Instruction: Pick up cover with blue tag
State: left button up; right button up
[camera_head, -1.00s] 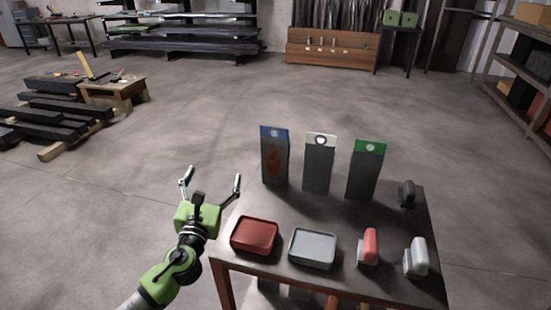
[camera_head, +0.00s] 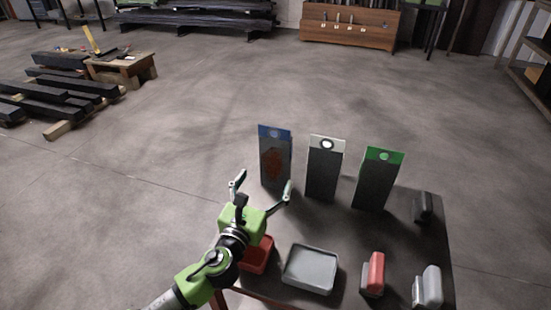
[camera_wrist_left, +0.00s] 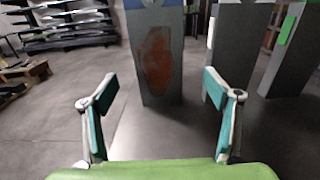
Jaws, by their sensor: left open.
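The cover with the blue tag (camera_head: 275,162) stands upright at the table's far left, a dark panel with a rusty orange patch and a blue strip on top. In the left wrist view this cover (camera_wrist_left: 156,60) stands ahead, between and beyond the fingers, its top cut off. My left gripper (camera_head: 262,187) is open and empty, in front of the cover and apart from it. Its two fingers (camera_wrist_left: 162,100) are spread wide in the left wrist view. My right gripper is not in view.
A white-tagged cover (camera_head: 323,172) and a green-tagged cover (camera_head: 374,182) stand to the right. A red tray (camera_head: 259,256), partly hidden by my arm, a grey tray (camera_head: 311,269), a red-topped block (camera_head: 374,273), a grey block (camera_head: 428,288) and a dark piece (camera_head: 423,208) sit on the table (camera_head: 345,235).

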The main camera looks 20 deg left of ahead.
aim_at(274, 164)
pick_arm(q)
jog(key=w, duration=0.3)
jog(key=shift+w+f, duration=0.1)
jog(key=shift+w, duration=0.85)
jog(key=w, duration=0.3)
jog(key=shift+w+f, duration=0.25)
jog(key=shift+w, duration=0.45)
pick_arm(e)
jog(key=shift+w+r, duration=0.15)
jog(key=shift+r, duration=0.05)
pick_arm(q)
jog(key=c, duration=1.8)
jog(key=shift+r, duration=0.15)
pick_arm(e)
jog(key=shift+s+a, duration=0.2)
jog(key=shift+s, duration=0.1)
